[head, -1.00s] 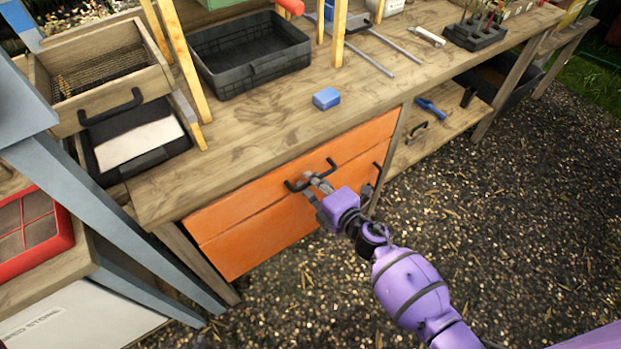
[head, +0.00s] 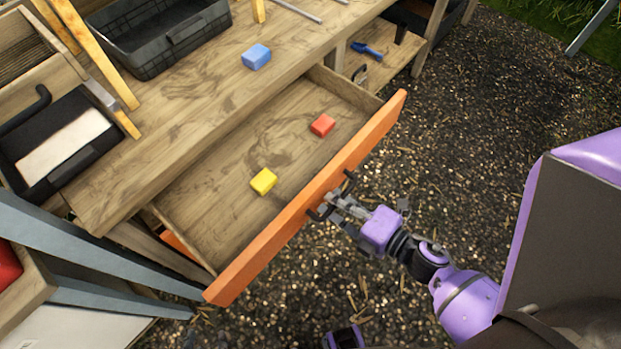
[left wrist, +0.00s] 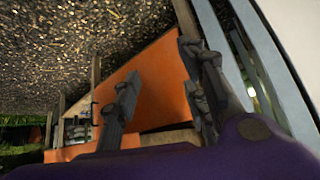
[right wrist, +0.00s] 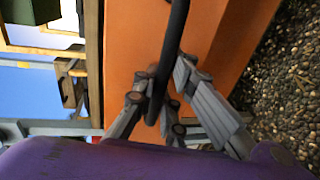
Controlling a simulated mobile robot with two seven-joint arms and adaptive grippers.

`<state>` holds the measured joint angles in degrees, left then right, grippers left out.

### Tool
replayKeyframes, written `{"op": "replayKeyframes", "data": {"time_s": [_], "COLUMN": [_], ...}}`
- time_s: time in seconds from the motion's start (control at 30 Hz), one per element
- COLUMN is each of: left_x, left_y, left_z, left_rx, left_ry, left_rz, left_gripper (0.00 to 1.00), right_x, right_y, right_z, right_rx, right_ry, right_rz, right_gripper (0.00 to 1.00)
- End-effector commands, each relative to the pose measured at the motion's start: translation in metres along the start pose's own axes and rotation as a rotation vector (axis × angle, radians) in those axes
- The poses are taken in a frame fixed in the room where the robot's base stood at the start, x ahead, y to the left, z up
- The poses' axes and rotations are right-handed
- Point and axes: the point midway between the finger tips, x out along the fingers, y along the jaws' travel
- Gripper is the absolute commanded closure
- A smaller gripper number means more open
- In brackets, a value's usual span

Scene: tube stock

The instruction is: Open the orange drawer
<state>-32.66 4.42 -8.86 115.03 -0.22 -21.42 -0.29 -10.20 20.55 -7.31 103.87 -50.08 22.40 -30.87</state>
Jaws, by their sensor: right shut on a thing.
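The orange drawer (head: 262,261) is pulled well out from under the wooden bench, its inside open to view. A yellow block (head: 264,181) and a red block (head: 322,125) lie in it. My right gripper (head: 338,206) is at the middle of the drawer front, shut on the dark handle (right wrist: 174,40); the right wrist view shows its fingers on both sides of the bar. My left gripper (left wrist: 163,88) is open and empty in the left wrist view, with an orange drawer front beyond its fingers. The head view does not clearly show the left gripper.
A black crate (head: 160,40) stands farther back. A blue-grey frame (head: 90,245) stands close to the drawer's left end. Open gravel (head: 470,130) lies in front of the bench.

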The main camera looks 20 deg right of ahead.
Motion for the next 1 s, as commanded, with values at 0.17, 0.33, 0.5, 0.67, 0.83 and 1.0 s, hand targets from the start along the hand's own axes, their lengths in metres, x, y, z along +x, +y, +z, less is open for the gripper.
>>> {"op": "replayKeyframes", "data": {"time_s": [0.17,0.33,0.5,0.67,0.83,1.0], "left_x": [0.004,0.009,0.011,0.011,0.010,0.010], "left_y": [0.000,0.001,0.002,0.002,0.001,0.001], "left_z": [0.007,0.003,-0.002,0.000,0.002,0.002], "left_rx": [0.002,0.005,0.005,0.005,0.004,0.004], "left_ry": [-0.008,0.000,0.010,0.008,0.005,0.004], "left_rz": [0.000,0.002,0.004,0.003,0.002,0.002], "left_gripper": [0.60,0.60,0.60,0.60,0.60,0.60], "right_x": [-0.037,-0.060,-0.071,-0.075,-0.075,-0.074], "right_y": [-0.008,-0.012,-0.013,-0.013,-0.012,-0.011], "right_z": [0.000,0.000,0.001,0.001,0.001,0.001], "right_rx": [0.000,-0.001,-0.002,-0.003,-0.004,-0.004], "right_ry": [0.000,-0.001,0.000,0.000,0.000,0.000], "right_rz": [0.000,0.001,0.004,0.006,0.008,0.010], "right_gripper": [1.00,1.00,1.00,1.00,1.00,0.91]}}
